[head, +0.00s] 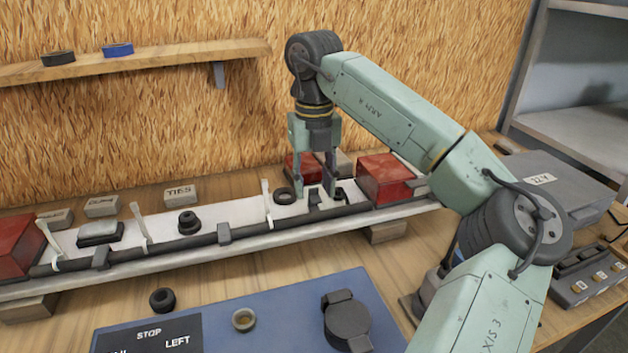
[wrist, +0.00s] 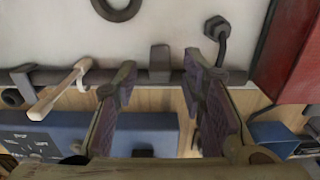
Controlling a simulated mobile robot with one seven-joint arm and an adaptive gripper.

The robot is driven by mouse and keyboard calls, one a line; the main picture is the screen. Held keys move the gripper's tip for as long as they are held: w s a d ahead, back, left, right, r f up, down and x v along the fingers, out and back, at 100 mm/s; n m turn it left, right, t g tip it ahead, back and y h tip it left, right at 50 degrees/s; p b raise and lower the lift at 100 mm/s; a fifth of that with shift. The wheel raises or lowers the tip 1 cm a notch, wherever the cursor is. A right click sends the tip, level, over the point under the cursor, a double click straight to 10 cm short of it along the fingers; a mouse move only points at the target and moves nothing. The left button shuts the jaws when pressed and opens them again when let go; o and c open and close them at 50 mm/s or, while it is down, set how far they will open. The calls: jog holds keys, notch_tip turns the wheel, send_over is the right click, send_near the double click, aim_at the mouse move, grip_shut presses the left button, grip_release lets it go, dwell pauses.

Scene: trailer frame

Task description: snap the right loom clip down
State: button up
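The black loom (head: 180,243) runs along the white trailer beam (head: 245,213). Dark grey clips sit on it at the left and the middle (head: 224,233). In the wrist view, the right loom clip (wrist: 160,62) is a small grey block on the loom (wrist: 135,77). I cannot tell whether it is snapped down. In the head view it is largely hidden by my gripper (head: 316,190). My gripper is low over the loom's right part. In the wrist view, its fingers (wrist: 160,78) are spread, one on each side of the clip, with gaps between.
Pale upright straps (head: 267,200) stand along the loom, one (wrist: 60,90) left of my fingers. A red lamp (head: 385,180) stands close right of my gripper. A black ring (head: 285,196) lies on the beam. A blue mat (head: 270,310) lies in front.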

aim_at(319, 213)
grip_shut()
dwell(0.3)
jog(key=shift+f, duration=0.1)
